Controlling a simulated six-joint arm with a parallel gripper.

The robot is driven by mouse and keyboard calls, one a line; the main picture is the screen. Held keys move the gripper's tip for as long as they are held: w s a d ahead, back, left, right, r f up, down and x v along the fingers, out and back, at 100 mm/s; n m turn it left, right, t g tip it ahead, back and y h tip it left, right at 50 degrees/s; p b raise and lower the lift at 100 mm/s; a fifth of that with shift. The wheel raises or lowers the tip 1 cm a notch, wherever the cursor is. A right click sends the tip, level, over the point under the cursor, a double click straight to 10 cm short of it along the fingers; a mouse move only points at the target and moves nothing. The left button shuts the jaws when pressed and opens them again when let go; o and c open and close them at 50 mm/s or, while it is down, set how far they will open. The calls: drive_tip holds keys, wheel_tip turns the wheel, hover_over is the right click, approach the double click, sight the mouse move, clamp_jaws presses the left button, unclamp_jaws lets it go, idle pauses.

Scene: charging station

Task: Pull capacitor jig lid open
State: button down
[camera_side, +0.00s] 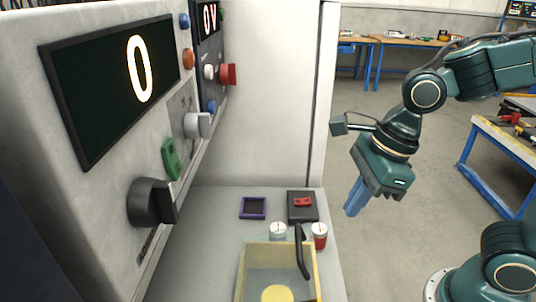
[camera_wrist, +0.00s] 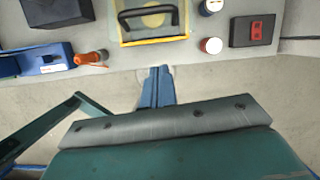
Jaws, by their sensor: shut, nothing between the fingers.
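The capacitor jig is a yellow-framed box (camera_side: 245,268) with a see-through top and a black bar handle (camera_side: 301,252), at the bottom of the side view. A round yellow disc (camera_side: 277,294) shows inside it. The wrist view shows the frame (camera_wrist: 158,41), the handle (camera_wrist: 148,12) and the disc (camera_wrist: 153,20) at the top. The lid looks down on the box. My gripper (camera_side: 351,211) is in the air to the right of the bench, apart from the jig. Its blue fingers (camera_wrist: 157,72) are together and empty, below the jig's near edge in the wrist view.
Behind are a dark box with a red switch (camera_side: 302,203) and a purple tray (camera_side: 253,208). A panel with knobs (camera_side: 150,203) rises left. A blue tool (camera_wrist: 45,60) lies left in the wrist view.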

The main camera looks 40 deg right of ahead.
drive_tip(key=s+d+r+n+t+h, duration=0.1)
drive_tip(key=d+n, duration=0.4)
drive_tip(key=n, duration=0.7)
drive_tip(key=s+d+r+n+t+h, duration=0.1)
drive_tip(key=s+d+r+n, duration=0.3)
drive_tip(key=n, duration=0.9)
drive_tip(key=shift+s+d+r+n+t, duration=0.15)
drive_tip(key=shift+s+d+n+t, duration=0.2)
drive_tip(key=shift+t, duration=0.15)
idle(1.2)
drive_tip(key=c, duration=2.2)
unclamp_jaws()
